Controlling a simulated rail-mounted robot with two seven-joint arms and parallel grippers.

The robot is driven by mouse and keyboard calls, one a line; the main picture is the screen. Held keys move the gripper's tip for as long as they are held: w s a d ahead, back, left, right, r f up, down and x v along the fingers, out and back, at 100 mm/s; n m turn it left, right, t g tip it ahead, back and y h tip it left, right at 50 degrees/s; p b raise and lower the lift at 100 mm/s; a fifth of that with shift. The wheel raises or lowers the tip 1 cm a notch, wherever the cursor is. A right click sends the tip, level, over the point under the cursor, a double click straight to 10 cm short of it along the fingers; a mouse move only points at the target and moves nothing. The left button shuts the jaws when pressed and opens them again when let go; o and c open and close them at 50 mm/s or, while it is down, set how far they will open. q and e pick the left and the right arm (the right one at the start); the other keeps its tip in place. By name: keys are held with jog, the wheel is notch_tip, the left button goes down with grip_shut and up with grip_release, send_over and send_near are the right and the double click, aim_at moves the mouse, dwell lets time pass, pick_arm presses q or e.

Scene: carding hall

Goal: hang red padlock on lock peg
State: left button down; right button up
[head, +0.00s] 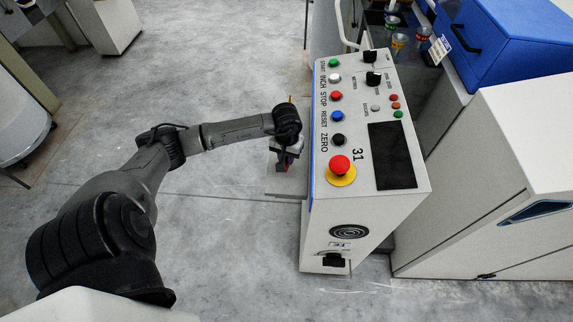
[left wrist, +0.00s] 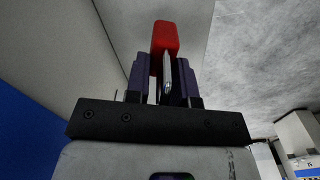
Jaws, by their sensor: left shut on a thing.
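The red padlock (left wrist: 166,36) sticks out beyond the fingertips in the left wrist view, and a thin metal piece shows below it between the fingers. My left gripper (left wrist: 165,72) is shut on the padlock. In the head view the left gripper (head: 287,157) is low against the left side of the control console, with a small red bit of the padlock (head: 283,168) showing under it. I cannot make out the lock peg in either view. Whether the padlock touches anything there is hidden by the gripper and wrist. My right gripper is in neither view.
The console (head: 410,206) has several buttons, a red emergency stop and a dark screen. A grey flat ledge (head: 286,183) shows at its left side, below the gripper. Cans (head: 398,43) and a blue cover (head: 510,38) are behind.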

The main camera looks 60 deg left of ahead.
aim_at(286, 158)
pick_arm(q)
notch_tip(286, 158, down, 4)
jog(key=shift+r+b, duration=0.2)
jog(key=shift+b, duration=0.45)
jog(key=shift+f, duration=0.25)
jog(key=shift+f, duration=0.2)
jog(key=c, duration=1)
grip_release()
jog(key=shift+r, duration=0.1)
